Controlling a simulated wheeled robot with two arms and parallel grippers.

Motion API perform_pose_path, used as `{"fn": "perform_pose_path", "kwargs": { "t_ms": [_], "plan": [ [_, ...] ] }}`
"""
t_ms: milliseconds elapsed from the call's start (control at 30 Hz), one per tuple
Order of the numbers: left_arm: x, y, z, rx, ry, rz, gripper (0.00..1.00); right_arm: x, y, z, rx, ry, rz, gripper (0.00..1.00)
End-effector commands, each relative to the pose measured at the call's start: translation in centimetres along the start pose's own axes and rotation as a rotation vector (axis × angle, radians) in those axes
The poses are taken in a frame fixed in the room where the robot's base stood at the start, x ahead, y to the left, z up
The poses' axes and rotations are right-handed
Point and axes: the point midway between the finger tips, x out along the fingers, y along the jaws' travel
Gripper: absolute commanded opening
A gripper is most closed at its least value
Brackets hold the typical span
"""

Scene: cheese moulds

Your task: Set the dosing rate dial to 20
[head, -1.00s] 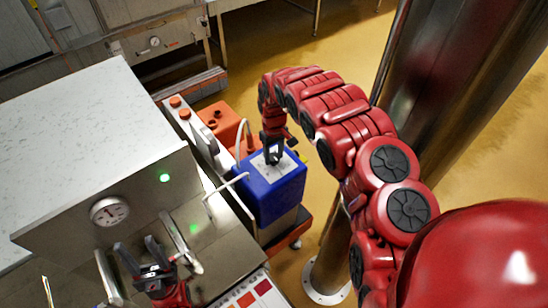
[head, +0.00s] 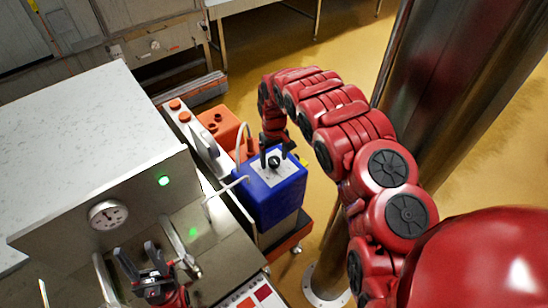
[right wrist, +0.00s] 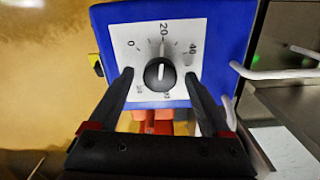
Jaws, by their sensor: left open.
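The dosing rate dial (right wrist: 160,75) is a round black knob on a white scale plate on top of a blue box (head: 272,195). In the right wrist view its white pointer line points up at the 20 mark. My right gripper (right wrist: 159,73) is open, with one finger on each side of the knob and a gap to both. In the head view the dial (head: 274,162) shows small between these fingers. My left gripper (head: 150,262) is open and empty at the lower left, over the steel machine, well away from the dial.
A steel housing with a round gauge (head: 108,214) and green lights stands left of the blue box. White hoses (right wrist: 275,72) run beside the box. An orange container (head: 222,125) stands behind it, and a steel column (head: 425,70) rises to the right.

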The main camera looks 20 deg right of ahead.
Motion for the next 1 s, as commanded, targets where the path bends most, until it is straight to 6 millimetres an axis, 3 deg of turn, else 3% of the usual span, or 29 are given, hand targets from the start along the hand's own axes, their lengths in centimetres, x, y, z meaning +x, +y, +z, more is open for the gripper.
{"fn": "perform_pose_path", "kwargs": {
  "t_ms": [233,367,467,500,600,833,1000],
  "plan": [
    [0.0,0.0,0.0,0.000,0.000,0.000,0.50,-0.1,0.0,0.0,0.000,-0.001,0.000,0.82],
    [0.1,0.0,0.0,0.000,0.000,0.000,0.50,-1.3,0.0,0.0,0.000,0.000,0.000,0.82],
    [0.2,0.0,0.0,0.000,0.000,0.000,0.50,-3.2,0.1,-0.1,0.000,0.002,0.002,0.82],
    [1.8,-0.1,-0.3,0.000,-0.001,0.000,0.50,-4.8,0.1,0.0,0.000,0.001,0.002,0.82],
    [4.1,-0.2,-0.7,0.000,0.001,0.000,0.50,-7.2,0.1,0.1,0.001,-0.002,0.000,0.82],
    [8.7,-0.4,-1.5,0.000,0.000,0.000,0.50,-12.8,0.3,-0.1,0.001,0.004,0.002,0.82],
    [9.8,-0.5,-1.6,0.000,0.000,0.000,0.50,-15.4,0.1,-0.1,-0.001,0.004,0.000,0.82]
  ]
}}
